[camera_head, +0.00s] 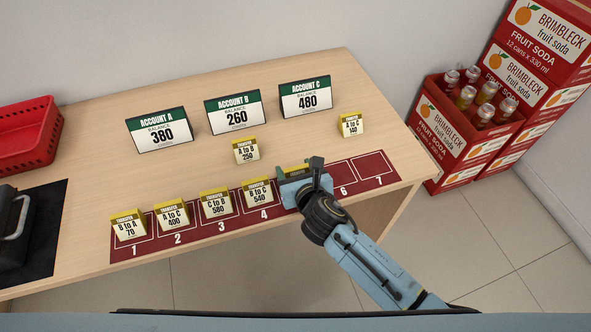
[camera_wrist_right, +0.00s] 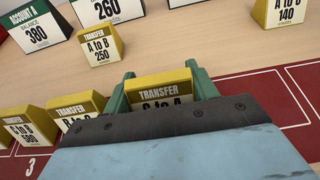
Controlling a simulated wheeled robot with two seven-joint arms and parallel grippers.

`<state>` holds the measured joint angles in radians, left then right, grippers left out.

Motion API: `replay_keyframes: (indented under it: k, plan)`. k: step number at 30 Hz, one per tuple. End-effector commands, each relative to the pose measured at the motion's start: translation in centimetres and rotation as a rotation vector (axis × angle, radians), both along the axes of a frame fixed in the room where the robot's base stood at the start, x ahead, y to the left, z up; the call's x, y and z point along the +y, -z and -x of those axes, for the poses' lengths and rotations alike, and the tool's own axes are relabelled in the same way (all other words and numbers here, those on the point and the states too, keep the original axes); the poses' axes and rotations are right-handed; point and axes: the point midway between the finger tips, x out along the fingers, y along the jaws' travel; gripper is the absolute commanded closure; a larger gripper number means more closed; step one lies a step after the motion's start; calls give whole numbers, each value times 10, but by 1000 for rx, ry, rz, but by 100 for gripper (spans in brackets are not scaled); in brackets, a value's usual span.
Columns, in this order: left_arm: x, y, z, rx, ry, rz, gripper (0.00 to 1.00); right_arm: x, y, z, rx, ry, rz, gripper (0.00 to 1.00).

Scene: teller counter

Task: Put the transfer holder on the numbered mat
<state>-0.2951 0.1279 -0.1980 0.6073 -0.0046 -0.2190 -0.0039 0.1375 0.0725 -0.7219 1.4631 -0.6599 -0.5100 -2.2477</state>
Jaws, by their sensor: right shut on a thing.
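My right gripper (camera_head: 301,173) is at the fifth place of the red numbered mat (camera_head: 222,229), between the holder on 4 and the bare space 6. It is shut on a yellow transfer holder (camera_wrist_right: 160,90), partly hidden, whose text reads something like "C to A". Other holders stand on the mat: B to A 70 (camera_head: 128,224) on 1, A to C 400 (camera_head: 171,214) on 2, C to 580 (camera_head: 215,203) on 3 and B to 540 (camera_head: 258,194) on 4. A to B 250 (camera_head: 246,151) and A to C 140 (camera_head: 351,125) stand on the bare counter behind. My left gripper is out of view.
Account signs A (camera_head: 159,130), B (camera_head: 235,112) and C (camera_head: 306,97) stand at the back of the counter (camera_head: 90,150). A red basket (camera_head: 28,135) and a black mat (camera_head: 45,220) are at the left. Soda crates (camera_head: 455,130) stand beyond the right end. Mat spaces 6 and 7 are bare.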

Motion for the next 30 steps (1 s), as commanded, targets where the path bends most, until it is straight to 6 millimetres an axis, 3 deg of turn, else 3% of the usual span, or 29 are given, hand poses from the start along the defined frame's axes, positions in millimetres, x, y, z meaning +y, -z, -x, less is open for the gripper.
replay_keyframes:
  k: [2, 3, 8, 20, 30]
  plan:
    - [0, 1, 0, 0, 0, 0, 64, 0, 3, 0, 0, 0, 1, 65]
    - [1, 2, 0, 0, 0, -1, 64, 0, 4, 0, 1, 0, 1, 41]
    - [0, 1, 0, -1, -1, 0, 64, 0, 3, 0, 1, 0, 1, 21]
    - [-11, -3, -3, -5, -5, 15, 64, -2, -3, 5, 1, 0, 1, 21]
    - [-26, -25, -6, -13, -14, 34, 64, -21, -30, 64, 2, -2, 1, 21]
